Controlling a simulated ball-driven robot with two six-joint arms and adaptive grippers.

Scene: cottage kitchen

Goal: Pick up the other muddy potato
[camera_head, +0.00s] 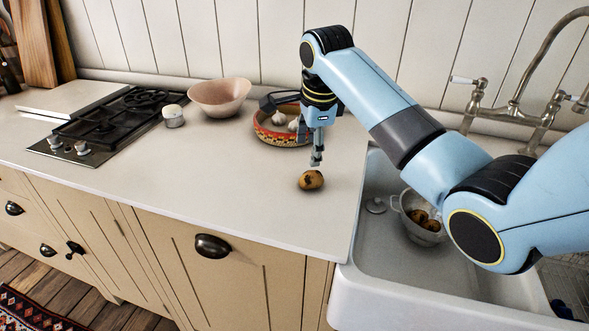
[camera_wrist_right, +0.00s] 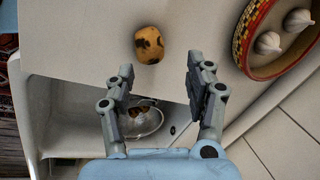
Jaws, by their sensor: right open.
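A muddy potato (camera_head: 311,180), tan with dark patches, lies on the white counter near the sink's left edge. It also shows in the right wrist view (camera_wrist_right: 149,45), beyond the fingertips. My right gripper (camera_head: 317,160) points down just above and behind the potato, apart from it. In the wrist view the right gripper (camera_wrist_right: 158,78) has its fingers spread with nothing between them. A pale colander (camera_head: 424,222) in the sink holds brown potatoes (camera_head: 418,217), partly hidden by my right arm. My left gripper is not in view.
A patterned basket (camera_head: 270,134) with garlic bulbs (camera_head: 279,118) stands close behind my right gripper. A pink bowl (camera_head: 219,97), a small lidded jar (camera_head: 173,116) and a gas hob (camera_head: 105,125) are farther left. The white sink (camera_head: 365,270) is on the right. The counter's front left is clear.

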